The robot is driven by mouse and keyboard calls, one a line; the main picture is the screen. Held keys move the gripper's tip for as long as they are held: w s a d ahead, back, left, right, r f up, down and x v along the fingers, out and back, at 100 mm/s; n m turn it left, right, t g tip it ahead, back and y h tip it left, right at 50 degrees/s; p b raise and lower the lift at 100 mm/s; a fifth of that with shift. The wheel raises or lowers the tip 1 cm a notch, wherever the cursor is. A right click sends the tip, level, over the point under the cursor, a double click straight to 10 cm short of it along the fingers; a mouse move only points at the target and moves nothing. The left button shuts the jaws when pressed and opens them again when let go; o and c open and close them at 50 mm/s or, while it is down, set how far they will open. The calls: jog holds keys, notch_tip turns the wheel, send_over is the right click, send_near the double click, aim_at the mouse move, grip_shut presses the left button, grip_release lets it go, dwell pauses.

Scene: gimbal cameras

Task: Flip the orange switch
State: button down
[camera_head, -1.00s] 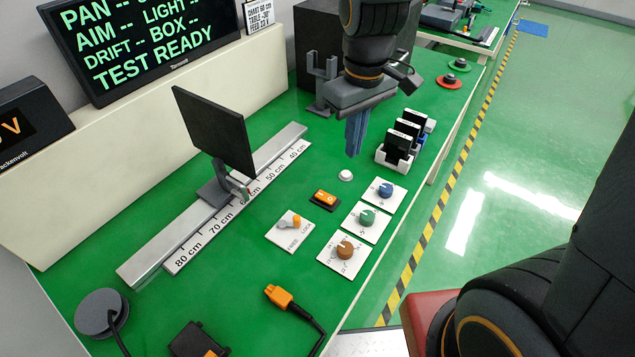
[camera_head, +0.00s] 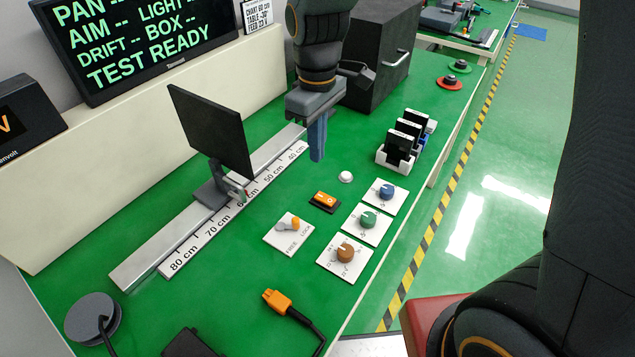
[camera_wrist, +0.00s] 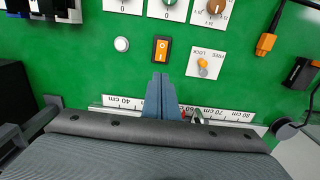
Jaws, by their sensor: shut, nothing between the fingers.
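The orange switch (camera_head: 325,199) is a small rocker in a dark frame, lying on the green bench top between the ruler rail and the row of knobs. It also shows in the wrist view (camera_wrist: 161,49), with marks on its face, just beyond my fingertips. My gripper (camera_head: 318,158) points down above the bench, behind the switch in the head view. In the wrist view my gripper (camera_wrist: 160,77) has its blue-grey fingers together, with nothing between them. The fingertips look apart from the switch; their height above the bench is hard to tell.
Near the switch are a white button (camera_head: 346,177), a FREE/LOCK lever plate (camera_head: 288,231) and knobs in blue (camera_head: 386,192), green (camera_head: 368,218) and brown (camera_head: 345,252). A black panel (camera_head: 211,130) stands on the rail (camera_head: 150,266). An orange connector (camera_head: 277,300) lies in front.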

aim_at(318, 194)
notch_tip(318, 194, down, 11)
jog(key=shift+f+p, duration=0.15)
jog(key=shift+p, duration=0.7)
jog(key=shift+d, duration=0.1)
